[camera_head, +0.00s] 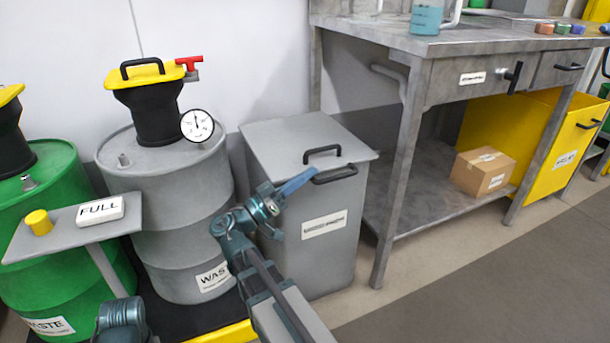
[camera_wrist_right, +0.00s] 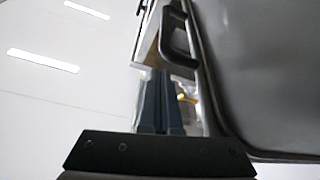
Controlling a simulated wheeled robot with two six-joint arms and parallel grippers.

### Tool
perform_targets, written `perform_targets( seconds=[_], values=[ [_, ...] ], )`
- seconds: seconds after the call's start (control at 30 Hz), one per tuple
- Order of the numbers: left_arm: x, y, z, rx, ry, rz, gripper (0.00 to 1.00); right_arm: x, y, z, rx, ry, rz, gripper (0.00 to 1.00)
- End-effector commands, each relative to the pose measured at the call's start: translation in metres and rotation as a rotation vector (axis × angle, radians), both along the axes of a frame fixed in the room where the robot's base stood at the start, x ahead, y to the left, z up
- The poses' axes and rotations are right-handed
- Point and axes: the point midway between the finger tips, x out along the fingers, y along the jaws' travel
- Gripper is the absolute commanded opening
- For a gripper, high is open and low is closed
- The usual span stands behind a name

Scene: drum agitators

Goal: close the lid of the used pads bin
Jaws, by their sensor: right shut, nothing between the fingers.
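A grey bin (camera_head: 307,235) stands in the middle of the head view, taken to be the used pads bin, but its front label is too small to read. Its flat grey lid (camera_head: 285,130) lies down over the top, with a black handle near the front edge. I cannot tell whether a thin gap remains under it. A second black handle (camera_head: 334,175) is on the bin's front. My right gripper (camera_head: 306,177) is shut and empty, in front of the bin just below the lid's edge. In the wrist view its fingers (camera_wrist_right: 158,100) show beside a black handle (camera_wrist_right: 178,38). My left gripper is out of view.
A grey drum (camera_head: 180,215) with a black and yellow funnel and a gauge stands left of the bin. A small shelf (camera_head: 75,228) holds a FULL sign. A metal workbench (camera_head: 440,45) stands right, with a cardboard box (camera_head: 483,170) and a yellow bin (camera_head: 545,140) beneath.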

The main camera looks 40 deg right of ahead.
Motion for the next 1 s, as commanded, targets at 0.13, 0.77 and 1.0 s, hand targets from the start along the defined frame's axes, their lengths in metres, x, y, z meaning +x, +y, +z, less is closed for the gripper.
perform_targets(
  seconds=[0.13,0.77,1.0],
  values=[
    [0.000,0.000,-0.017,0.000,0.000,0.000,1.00,-0.001,0.001,-0.017,0.000,0.000,0.001,0.00],
    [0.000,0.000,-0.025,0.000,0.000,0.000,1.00,-0.003,0.002,-0.026,0.006,-0.001,-0.001,0.00],
    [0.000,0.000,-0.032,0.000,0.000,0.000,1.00,-0.001,0.013,-0.032,0.002,-0.001,0.001,0.00]
  ],
)
